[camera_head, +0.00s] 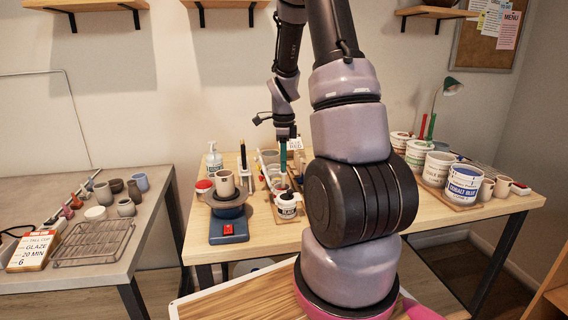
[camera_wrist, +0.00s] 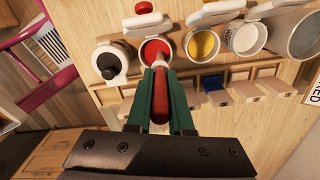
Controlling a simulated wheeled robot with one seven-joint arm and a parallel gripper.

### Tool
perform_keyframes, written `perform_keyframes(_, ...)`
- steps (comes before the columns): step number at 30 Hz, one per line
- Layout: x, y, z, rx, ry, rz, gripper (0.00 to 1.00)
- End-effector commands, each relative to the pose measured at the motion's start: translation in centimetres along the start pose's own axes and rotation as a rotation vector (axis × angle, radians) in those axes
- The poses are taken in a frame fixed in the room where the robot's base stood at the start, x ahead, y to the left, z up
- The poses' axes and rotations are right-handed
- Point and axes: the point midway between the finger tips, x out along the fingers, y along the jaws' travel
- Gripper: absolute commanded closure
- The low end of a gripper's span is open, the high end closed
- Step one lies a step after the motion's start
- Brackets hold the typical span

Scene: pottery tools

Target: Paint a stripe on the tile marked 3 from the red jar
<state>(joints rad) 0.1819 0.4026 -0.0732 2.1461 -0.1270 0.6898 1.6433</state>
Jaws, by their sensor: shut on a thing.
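My gripper (camera_wrist: 161,75) is shut on a paintbrush (camera_wrist: 160,96) with a red-brown handle, held between its green fingers. In the wrist view the brush end lies over the open red jar (camera_wrist: 153,45); I cannot tell whether it touches the paint. In the head view my gripper (camera_head: 283,156) is above the jars at the middle of the wooden table. A row of small tiles (camera_wrist: 245,89) lies beside the jars in the wrist view, one with a blue face. No number on them is readable, so I cannot tell which is marked 3.
A black jar (camera_wrist: 109,64) and a yellow jar (camera_wrist: 203,44) flank the red one, with a white jar (camera_wrist: 245,38) beyond. A pot on a turntable (camera_head: 228,210) stands at left. Large glaze tubs (camera_head: 464,183) are at right.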

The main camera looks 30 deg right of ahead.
Motion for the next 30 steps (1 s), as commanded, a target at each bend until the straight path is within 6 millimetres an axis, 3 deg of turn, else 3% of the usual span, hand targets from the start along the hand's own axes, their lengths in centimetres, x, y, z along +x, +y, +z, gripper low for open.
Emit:
perform_keyframes(11,0.0,0.9,1.4,-0.002,0.000,0.000,1.00)
perform_keyframes(18,0.0,1.8,0.6,0.000,0.000,0.001,1.00)
perform_keyframes(26,0.0,1.0,-0.4,0.000,0.000,0.000,1.00)
perform_keyframes(30,0.0,0.8,0.1,-0.001,-0.001,-0.001,1.00)
